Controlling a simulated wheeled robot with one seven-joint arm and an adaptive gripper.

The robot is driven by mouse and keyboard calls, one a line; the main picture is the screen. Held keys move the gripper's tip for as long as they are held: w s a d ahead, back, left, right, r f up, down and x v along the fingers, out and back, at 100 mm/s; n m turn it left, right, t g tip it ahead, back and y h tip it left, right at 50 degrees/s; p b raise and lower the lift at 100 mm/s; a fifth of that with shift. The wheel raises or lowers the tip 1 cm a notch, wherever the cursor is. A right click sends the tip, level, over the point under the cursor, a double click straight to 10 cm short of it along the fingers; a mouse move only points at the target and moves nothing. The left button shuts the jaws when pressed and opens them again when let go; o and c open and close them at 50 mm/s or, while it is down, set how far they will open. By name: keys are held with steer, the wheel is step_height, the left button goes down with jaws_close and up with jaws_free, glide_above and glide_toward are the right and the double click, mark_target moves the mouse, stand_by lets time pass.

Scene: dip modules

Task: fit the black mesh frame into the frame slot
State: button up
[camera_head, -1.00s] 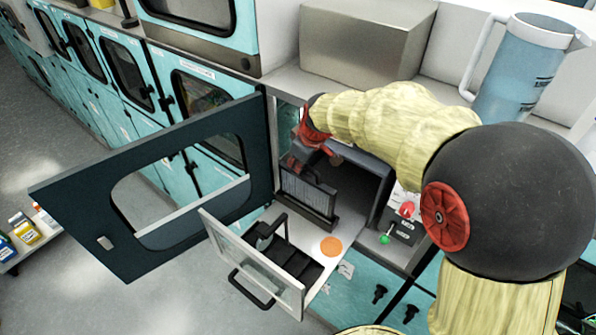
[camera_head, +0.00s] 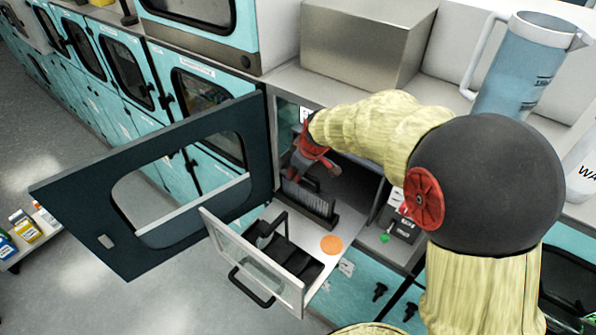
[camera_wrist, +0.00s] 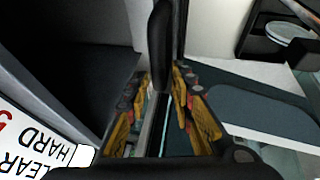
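The black mesh frame (camera_head: 312,202) stands upright on the white shelf inside the open bay, at its dark slotted base in the head view. The overlap hides how deep it sits in the slot. My gripper (camera_head: 315,168), red and dark, is just above the frame's top and covers part of it. In the wrist view, the yellow fingers of my gripper (camera_wrist: 162,115) are spread apart on either side of a black upright bar (camera_wrist: 160,40), likely the frame's handle. I see no clear contact between them.
A dark door (camera_head: 75,210) with a window hangs open at left. A clear-fronted drawer (camera_head: 240,262) with black slots is pulled out in front. An orange disc (camera_head: 331,245) lies on the shelf. A control box (camera_head: 403,229) stands at right, and a metal box (camera_head: 360,45) above.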

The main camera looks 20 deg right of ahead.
steer(key=shift+o, duration=0.2)
steer(key=shift+r, duration=0.2)
steer(key=a+v, duration=0.1)
steer(key=v, duration=1.1)
steer(key=s+r+m, duration=0.1)
steer(key=s+m, duration=0.2)
steer(key=s, duration=0.9)
steer(key=s+r+m+h, duration=0.1)
steer(key=s+m, duration=0.3)
steer(key=s, duration=0.9)
steer(key=shift+r+m+t+b, duration=0.3)
steer(key=shift+r+b, duration=0.1)
step_height(320, 180, down, 21)
steer(key=b, duration=2)
steer(key=shift+b, duration=0.4)
